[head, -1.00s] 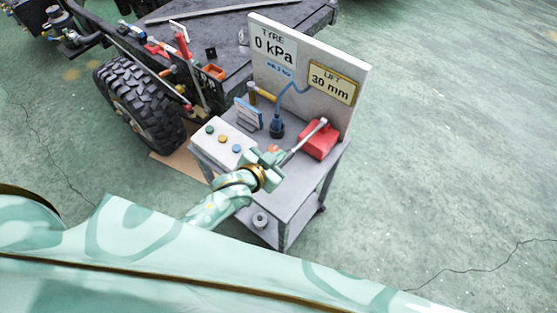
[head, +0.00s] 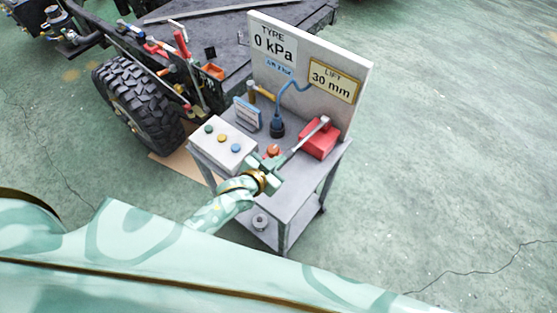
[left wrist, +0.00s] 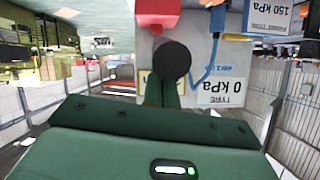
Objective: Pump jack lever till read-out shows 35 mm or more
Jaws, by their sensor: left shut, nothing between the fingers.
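The red jack (head: 319,140) sits at the right of the trolley top, and its grey lever (head: 303,139) slants down to the left. My left gripper (head: 278,170) is at the lever's lower end, shut with nothing between its fingers. I cannot tell whether it touches the lever. In the left wrist view a dark round end (left wrist: 172,60), likely the lever's grip, stands in front of the green fingers (left wrist: 163,92). The lift read-out (head: 332,82) shows 30 mm. My right gripper is not in view.
A box with coloured buttons (head: 222,147), a red-orange knob (head: 273,151) and a blue-hosed tool (head: 277,127) share the trolley top (head: 290,195). The tyre sign (head: 273,45) reads 0 kPa. A vehicle wheel (head: 140,110) stands to the left. Floor on the right is clear.

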